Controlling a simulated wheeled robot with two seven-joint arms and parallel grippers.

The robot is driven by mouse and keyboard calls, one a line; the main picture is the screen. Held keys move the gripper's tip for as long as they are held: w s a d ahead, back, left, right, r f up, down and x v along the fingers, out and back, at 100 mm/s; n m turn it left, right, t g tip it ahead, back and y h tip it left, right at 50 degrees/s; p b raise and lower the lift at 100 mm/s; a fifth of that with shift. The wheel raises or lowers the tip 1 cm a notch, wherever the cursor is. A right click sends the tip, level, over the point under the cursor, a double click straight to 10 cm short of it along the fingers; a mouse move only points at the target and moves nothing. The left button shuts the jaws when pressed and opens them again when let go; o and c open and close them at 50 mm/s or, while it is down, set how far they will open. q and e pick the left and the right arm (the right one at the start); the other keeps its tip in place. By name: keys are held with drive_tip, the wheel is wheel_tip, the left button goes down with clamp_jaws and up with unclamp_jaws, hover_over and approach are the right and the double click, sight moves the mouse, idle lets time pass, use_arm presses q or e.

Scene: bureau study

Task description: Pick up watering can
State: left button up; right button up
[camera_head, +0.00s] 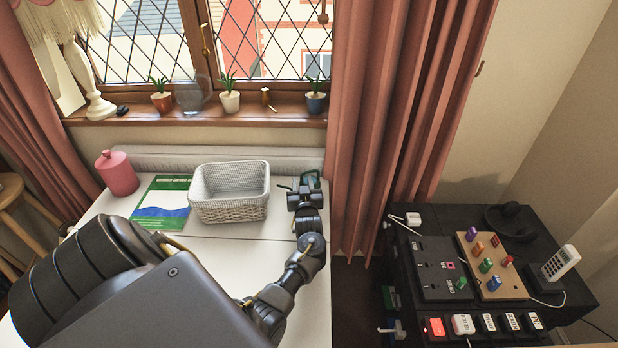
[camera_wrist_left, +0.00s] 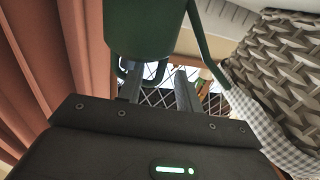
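The dark green watering can (camera_head: 311,178) stands at the far right corner of the white desk, partly hidden behind my left gripper (camera_head: 305,192). In the left wrist view the can's green body (camera_wrist_left: 145,30) fills the top middle, with a thin green spout slanting down to the right. My left gripper's two fingers (camera_wrist_left: 158,90) are apart, with the window lattice visible between them. The fingertips are close to the can; I cannot tell if they touch it. My right gripper is in neither view.
A white wicker basket (camera_head: 229,207) stands just left of the can and shows large in the left wrist view (camera_wrist_left: 285,65). A green booklet (camera_head: 161,203) and a pink jar (camera_head: 117,173) lie further left. The pink curtain (camera_head: 385,130) hangs close on the right.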

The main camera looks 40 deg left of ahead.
sight(302, 180)
use_arm(q)
drive_tip(key=x, duration=0.4)
drive_tip(key=shift+w+a, duration=0.1)
drive_tip(key=shift+a, duration=0.1)
drive_tip(key=shift+d, duration=0.1)
drive_tip(key=shift+c, duration=0.4)
clamp_jaws()
drive_tip(key=shift+r, duration=0.1)
idle(0.6)
